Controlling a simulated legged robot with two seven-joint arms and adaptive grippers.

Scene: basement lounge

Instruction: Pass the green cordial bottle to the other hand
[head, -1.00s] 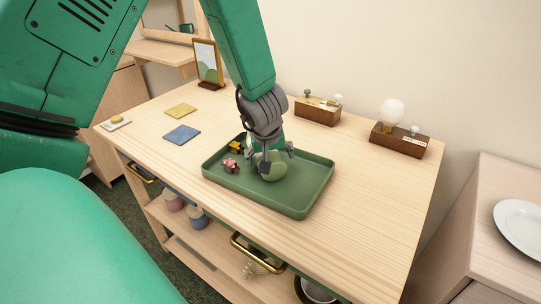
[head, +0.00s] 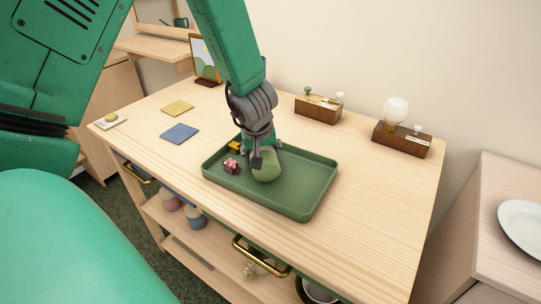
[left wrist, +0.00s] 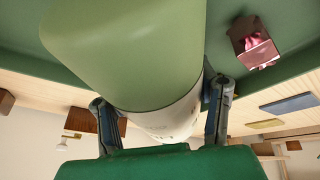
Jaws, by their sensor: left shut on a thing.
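The green cordial bottle (head: 267,168) is in the left half of the green tray (head: 300,205), which lies on the wooden table. My left gripper (head: 265,155) reaches down from above and is shut on the bottle. In the left wrist view the bottle (left wrist: 125,45) fills the space between the two dark fingers (left wrist: 160,100), its green end toward the tray and a whitish part nearer the palm. I cannot tell whether the bottle touches the tray floor. My right gripper is in no view.
A pink item (head: 231,165) and a yellow item (head: 234,146) are in the tray beside the bottle. Blue (head: 179,133) and yellow (head: 177,107) coasters lie left. Wooden blocks (head: 318,107) and a bulb lamp (head: 396,112) stand at the back. The table's right front is clear.

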